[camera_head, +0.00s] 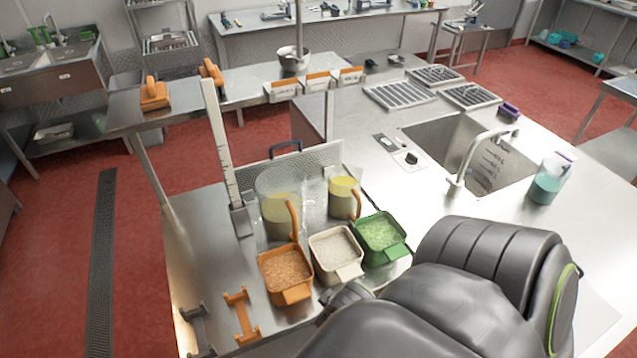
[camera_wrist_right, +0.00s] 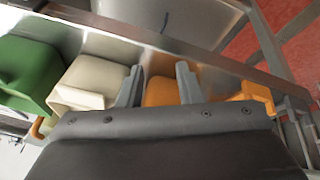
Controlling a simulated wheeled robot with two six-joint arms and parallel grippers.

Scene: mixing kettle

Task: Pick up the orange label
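An orange H-shaped piece (camera_head: 241,315) lies flat on the steel table, left of the orange tub (camera_head: 286,272). I cannot tell if it is the orange label; several white cards with orange parts (camera_head: 318,81) also stand on the raised shelf. An orange piece, seemingly the same H-shaped one, shows at the right in the right wrist view (camera_wrist_right: 258,97). My right gripper (camera_wrist_right: 158,84) is open and empty, its grey fingers apart with the orange tub (camera_wrist_right: 160,92) seen between them. In the head view my black arm largely hides it. My left gripper is not in view.
A white tub (camera_head: 336,252) and a green tub (camera_head: 380,236), both filled, stand right of the orange one. Clear jugs (camera_head: 278,214) with yellow contents stand behind. A grey bracket (camera_head: 196,328) lies left of the H-shaped piece. A tall measuring post (camera_head: 222,150) rises behind.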

